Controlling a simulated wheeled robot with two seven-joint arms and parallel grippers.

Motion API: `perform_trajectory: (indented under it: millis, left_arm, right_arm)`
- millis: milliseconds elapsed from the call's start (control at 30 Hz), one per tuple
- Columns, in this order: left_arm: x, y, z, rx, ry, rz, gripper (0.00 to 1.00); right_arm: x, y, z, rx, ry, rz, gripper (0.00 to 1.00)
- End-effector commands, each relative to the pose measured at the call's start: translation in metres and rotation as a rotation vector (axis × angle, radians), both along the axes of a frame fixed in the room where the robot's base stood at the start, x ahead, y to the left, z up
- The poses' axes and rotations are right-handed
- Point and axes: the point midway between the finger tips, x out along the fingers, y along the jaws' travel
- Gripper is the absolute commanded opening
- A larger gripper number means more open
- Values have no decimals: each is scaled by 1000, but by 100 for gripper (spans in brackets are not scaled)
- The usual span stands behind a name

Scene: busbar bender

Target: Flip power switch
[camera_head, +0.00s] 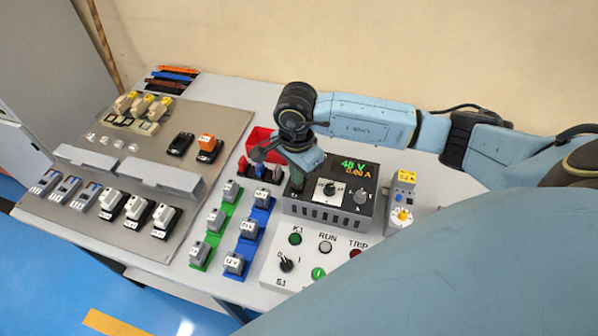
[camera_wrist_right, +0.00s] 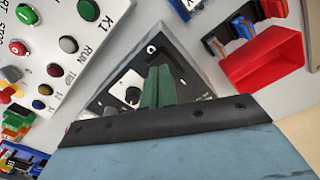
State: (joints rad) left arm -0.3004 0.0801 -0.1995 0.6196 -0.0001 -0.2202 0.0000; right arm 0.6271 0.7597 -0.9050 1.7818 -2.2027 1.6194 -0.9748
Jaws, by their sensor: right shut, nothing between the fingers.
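The power supply (camera_head: 366,170) is a dark grey box on the table with a lit display reading 48 V and 0.00 A. It has a white plate with a black knob (camera_head: 330,189) and a second knob (camera_head: 360,197) to its right. In the right wrist view its front (camera_wrist_right: 111,89) is partly hidden by my fingers. My right gripper (camera_head: 297,183) is shut and empty, with green fingers pointing down at the left part of the box. Its fingertips (camera_wrist_right: 160,70) are close to a dark part of the front; contact cannot be told. The power switch itself is not clearly visible. My left gripper is not in view.
A white control panel (camera_head: 262,270) with lamps and a selector stands in front of the box. Green and blue rails (camera_head: 245,243) with grey blocks lie to the left. A red bin (camera_head: 257,137) is behind the gripper. A small yellow-topped device (camera_head: 404,190) stands right.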

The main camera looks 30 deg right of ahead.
Motion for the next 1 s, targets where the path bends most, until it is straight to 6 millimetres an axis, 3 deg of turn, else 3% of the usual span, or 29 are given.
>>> perform_trajectory:
  millis: [1000]
  left_arm:
    - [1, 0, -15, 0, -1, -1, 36]
  right_arm:
    - [0, 0, -16, 0, 0, 0, 0]
